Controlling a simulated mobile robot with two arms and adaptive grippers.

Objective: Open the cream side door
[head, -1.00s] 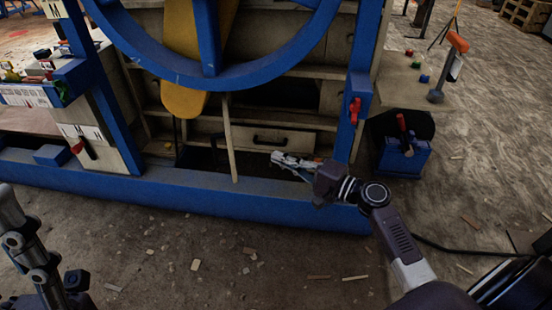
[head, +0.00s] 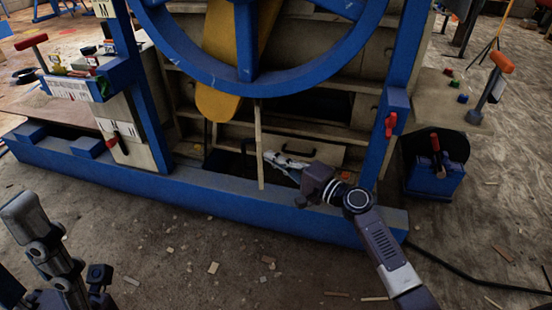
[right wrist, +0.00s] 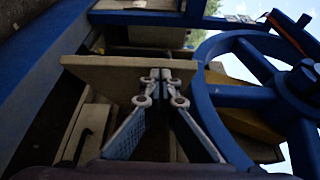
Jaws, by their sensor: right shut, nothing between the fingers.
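A thin upright cream panel (head: 259,145), which looks like the side door seen nearly edge-on, stands in front of the dark opening low in the machine. In the right wrist view a broad cream panel (right wrist: 105,72) lies across the fingertips. My right gripper (head: 268,156) is shut and empty, its tips close to the right of the upright panel; contact is unclear. Its two fingers (right wrist: 160,76) are together in the wrist view. A dark handle (head: 298,148) sits on a cream front behind it. My left arm (head: 45,245) shows at lower left; its jaw state is unclear.
A blue flywheel (head: 250,75) hangs above the opening. A blue base beam (head: 220,200) runs in front, and a blue post (head: 400,60) with a red handle (head: 391,124) stands right. A blue box (head: 434,176) stands farther right.

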